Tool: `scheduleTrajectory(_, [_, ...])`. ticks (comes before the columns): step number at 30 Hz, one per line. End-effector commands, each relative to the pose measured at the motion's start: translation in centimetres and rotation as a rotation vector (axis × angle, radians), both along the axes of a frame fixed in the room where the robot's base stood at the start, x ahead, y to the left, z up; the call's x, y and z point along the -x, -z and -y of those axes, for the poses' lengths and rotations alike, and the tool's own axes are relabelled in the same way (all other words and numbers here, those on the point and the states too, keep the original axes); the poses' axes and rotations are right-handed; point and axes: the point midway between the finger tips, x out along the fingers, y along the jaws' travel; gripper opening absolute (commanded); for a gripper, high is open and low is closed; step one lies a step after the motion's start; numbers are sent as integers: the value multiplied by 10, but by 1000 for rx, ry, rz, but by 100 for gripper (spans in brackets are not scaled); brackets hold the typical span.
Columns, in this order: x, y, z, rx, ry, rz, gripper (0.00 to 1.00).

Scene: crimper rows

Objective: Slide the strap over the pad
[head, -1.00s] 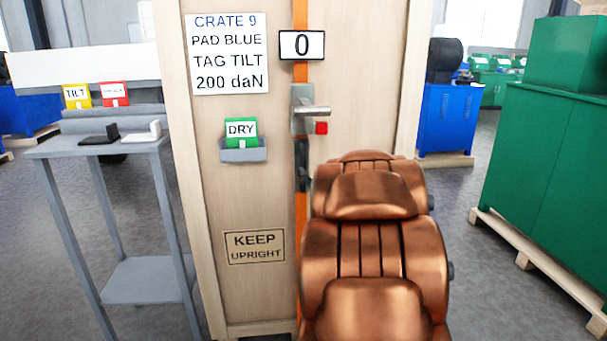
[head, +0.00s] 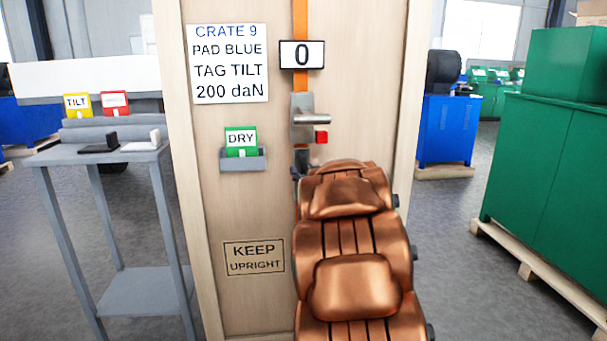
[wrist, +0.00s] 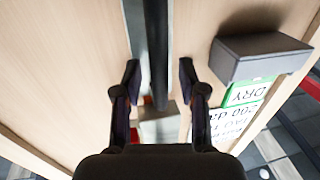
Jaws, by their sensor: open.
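The orange strap (head: 301,18) runs down the front of the wooden crate (head: 215,190). It passes behind the "0" display and the metal buckle (head: 303,110) with its lever and red tab; my arm covers much of it below. My gripper (head: 303,166) is just below the buckle, mostly hidden by my arm. In the wrist view my gripper (wrist: 159,74) is open, with a dark upright bar (wrist: 157,45) between its fingers; I cannot tell if this is the strap. A black pad (head: 98,143) and a white pad (head: 142,142) lie on the stand. No blue pad shows.
The grey stand (head: 60,157) at left also holds yellow TILT (head: 77,104) and red (head: 115,103) tags. A green DRY tag (head: 241,139) sits in a grey holder (head: 243,160) left of the buckle.

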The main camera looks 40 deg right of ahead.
Motion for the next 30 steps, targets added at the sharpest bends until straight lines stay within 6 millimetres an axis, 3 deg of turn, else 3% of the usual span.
scheduleTrajectory(5, [0,0,0,0,0,0,41])
scheduleTrajectory(17, [0,0,0,0,1,-1,0])
scheduleTrajectory(30, [0,0,0,0,0,-1,0])
